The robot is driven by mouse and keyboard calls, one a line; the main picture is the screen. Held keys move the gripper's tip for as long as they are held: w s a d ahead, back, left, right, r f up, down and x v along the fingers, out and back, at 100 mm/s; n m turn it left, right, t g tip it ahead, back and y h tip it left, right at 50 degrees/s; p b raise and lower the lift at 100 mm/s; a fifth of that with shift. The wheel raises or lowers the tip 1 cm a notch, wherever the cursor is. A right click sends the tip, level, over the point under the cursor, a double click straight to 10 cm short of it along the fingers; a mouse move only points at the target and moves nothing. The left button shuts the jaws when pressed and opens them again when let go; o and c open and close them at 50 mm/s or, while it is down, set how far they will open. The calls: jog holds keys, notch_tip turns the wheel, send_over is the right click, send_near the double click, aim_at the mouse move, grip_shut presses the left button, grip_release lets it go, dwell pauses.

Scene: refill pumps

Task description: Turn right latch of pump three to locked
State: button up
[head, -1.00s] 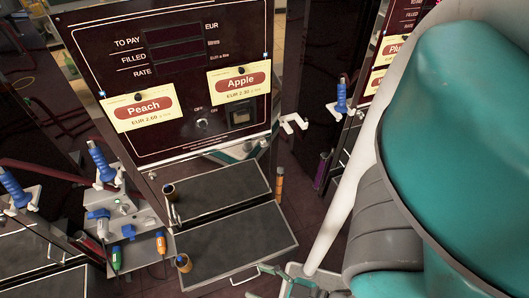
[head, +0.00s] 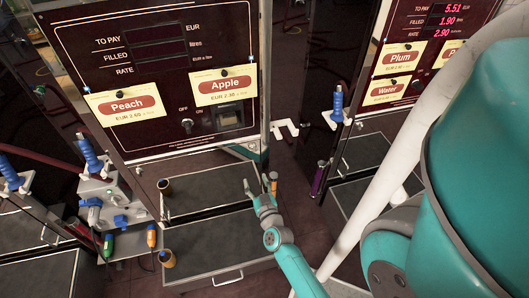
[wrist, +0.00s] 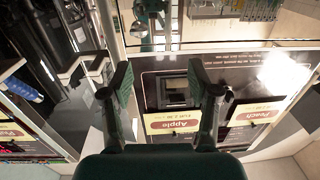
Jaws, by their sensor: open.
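The pump in front (head: 150,75) carries Peach and Apple labels; I cannot read a pump number on it. I cannot make out for certain which part is its right latch.
Two dark shelves (head: 205,262) with brown knobs at their left jut out below the panel. A white hook (head: 285,127) sticks out at the pump's right. Blue-handled nozzles stand left (head: 89,153) and right (head: 337,103). A second pump (head: 420,60) with lit red digits stands right.

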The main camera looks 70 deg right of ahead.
jog(key=shift+m+g+h, duration=0.3)
jog(key=shift+m+h, duration=0.1)
jog(key=x, duration=0.4)
jog(key=s+d+x, duration=0.1)
jog(key=x, duration=0.4)
jog(key=s+d+x, duration=0.1)
jog(key=x, duration=0.4)
jog(key=shift+s+r, duration=0.15)
grip_shut()
